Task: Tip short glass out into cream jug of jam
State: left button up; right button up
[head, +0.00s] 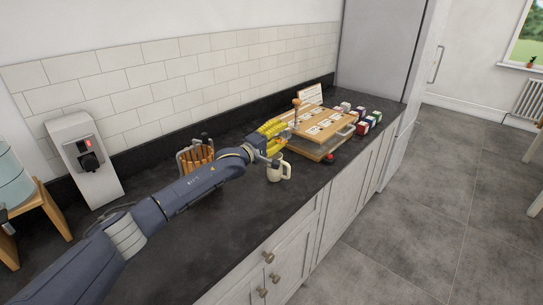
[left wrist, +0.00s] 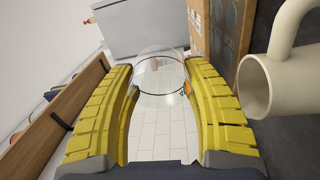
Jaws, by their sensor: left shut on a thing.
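The cream jug (head: 279,172) stands upright on the dark worktop, with its handle to the right. My left gripper (head: 277,130), with yellow fingers, is above the jug and a little behind it. In the left wrist view the gripper (left wrist: 160,92) is shut on the clear short glass (left wrist: 160,68), held between its fingertips. The glass looks empty, though its clear wall makes this hard to judge. The jug (left wrist: 290,85) is at the right of that view, apart from the glass, with its mouth facing left. Its contents are hidden. My right gripper is out of view.
A wooden case (head: 318,128) stands just beyond the gripper, with several small coloured boxes (head: 366,122) behind it. A holder with brown sticks (head: 197,157) is left of the jug. A grey dispenser (head: 85,160) stands by the tiled wall. The front worktop is clear.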

pick_arm(q)
jog(key=shift+s+a+t+h, duration=0.1)
jog(key=shift+a+t+h, duration=0.15)
jog(key=shift+t, duration=0.35)
jog(key=shift+d+r+h, duration=0.1)
jog(key=shift+h, duration=0.25)
jog(key=shift+d+r+g+y, duration=0.15)
jog(key=shift+d+g+y, duration=0.05)
jog(key=shift+g+y, duration=0.6)
jog(key=shift+w+d+f+m+g+y, duration=0.15)
jog(key=shift+f+g+y, duration=0.1)
jog(key=shift+f, duration=0.3)
jog(key=shift+w+d+f+m+g+y, duration=0.15)
jog(key=shift+f+g+y, duration=0.1)
jog(key=shift+f, duration=0.3)
jog(key=shift+a+f, duration=0.1)
jog(key=shift+a, duration=0.05)
